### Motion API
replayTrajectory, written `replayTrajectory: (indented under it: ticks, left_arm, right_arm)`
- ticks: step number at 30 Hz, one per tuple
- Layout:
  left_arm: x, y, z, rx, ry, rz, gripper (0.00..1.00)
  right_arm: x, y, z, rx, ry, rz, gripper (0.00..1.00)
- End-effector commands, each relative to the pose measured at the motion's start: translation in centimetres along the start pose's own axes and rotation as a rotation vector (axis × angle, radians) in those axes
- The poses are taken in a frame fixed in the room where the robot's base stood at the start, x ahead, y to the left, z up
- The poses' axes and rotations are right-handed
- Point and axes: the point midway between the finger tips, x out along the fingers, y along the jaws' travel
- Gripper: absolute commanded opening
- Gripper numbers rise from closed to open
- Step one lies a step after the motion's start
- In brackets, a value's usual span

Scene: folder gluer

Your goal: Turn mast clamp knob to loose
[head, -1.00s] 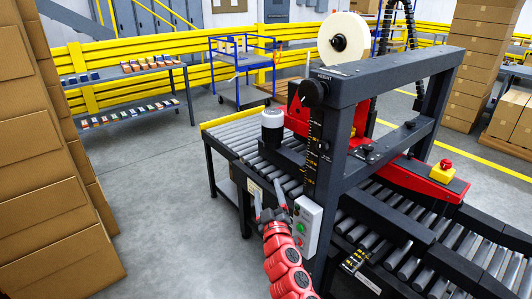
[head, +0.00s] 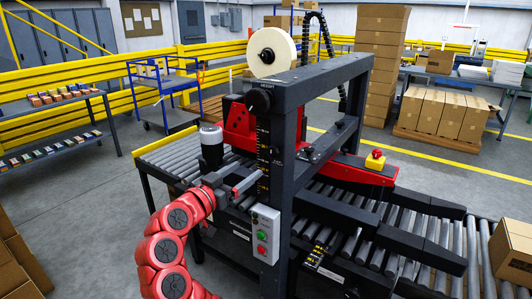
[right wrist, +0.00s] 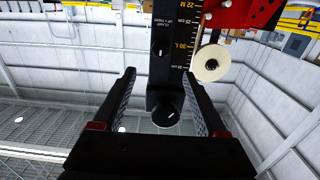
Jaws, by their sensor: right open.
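The dark mast of the machine carries a height scale (head: 263,150), which shows upside down in the right wrist view. There, a small black knob (right wrist: 159,47) with a light pointer line sits on the mast face beside small clamp lettering. The line looks roughly along the mast. A larger round black knob (right wrist: 166,113) is at the mast's top end; it also shows in the head view (head: 260,101), under the height lettering. My right gripper (head: 240,185) is open and empty, in front of the lower mast. Its fingers (right wrist: 159,75) are apart, touching neither knob. My left gripper is out of view.
A grey control box (head: 265,234) with green and red buttons is just right of my right gripper.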

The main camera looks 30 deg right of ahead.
Motion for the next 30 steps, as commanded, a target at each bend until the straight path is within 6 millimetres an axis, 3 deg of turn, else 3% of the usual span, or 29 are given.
replayTrajectory:
  ticks: [9,15,21,29,30]
  left_arm:
    - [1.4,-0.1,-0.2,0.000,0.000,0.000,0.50]
    - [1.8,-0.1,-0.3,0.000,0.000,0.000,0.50]
    - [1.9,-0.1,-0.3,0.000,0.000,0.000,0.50]
    - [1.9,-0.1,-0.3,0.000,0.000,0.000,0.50]
    - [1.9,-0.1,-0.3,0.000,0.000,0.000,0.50]
  right_arm:
    - [7.7,0.1,-0.3,0.000,-0.001,0.003,0.75]
    - [11.0,0.0,-0.2,0.001,0.000,0.001,0.75]
    - [12.3,-0.1,-0.1,0.000,0.003,-0.004,0.75]
    - [12.3,-0.1,-0.1,-0.001,0.002,-0.004,0.75]
    - [12.3,-0.1,-0.1,-0.001,0.002,-0.004,0.68]
